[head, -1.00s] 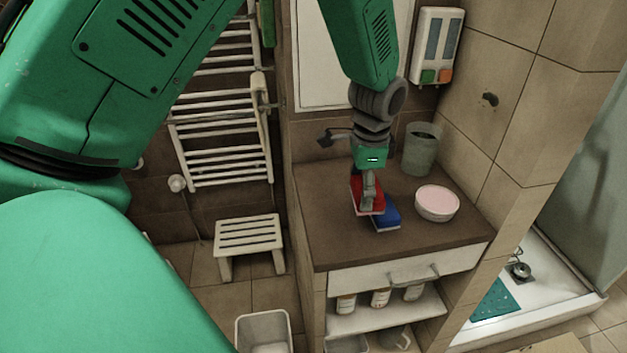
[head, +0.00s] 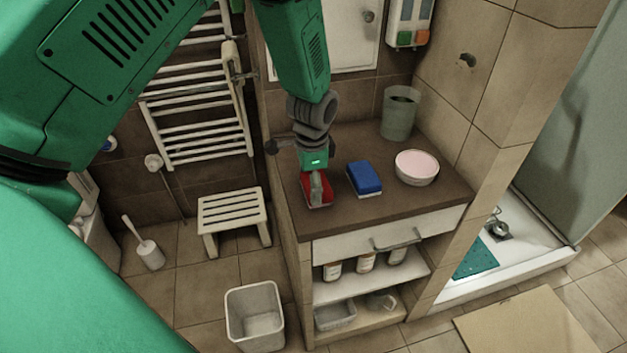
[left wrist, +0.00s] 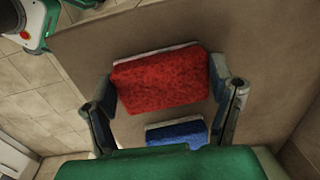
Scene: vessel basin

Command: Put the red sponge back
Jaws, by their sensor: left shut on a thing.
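The red sponge (head: 327,191) has a pale layer along one edge and is between the fingers of my left gripper (head: 316,189), which is shut on it. In the head view it is over the left part of the brown counter (head: 401,204); I cannot tell whether it touches the top. In the left wrist view the red sponge (left wrist: 160,80) spans the gap between both fingers. A blue sponge (head: 364,177) with a pale underside lies on the counter to its right, apart from it. My right gripper is not in view.
A bowl with pink contents (head: 416,167) and a grey-green cup (head: 399,112) stand on the counter's right and back. A stool (head: 232,214) and a bin (head: 254,315) stand on the floor to the left.

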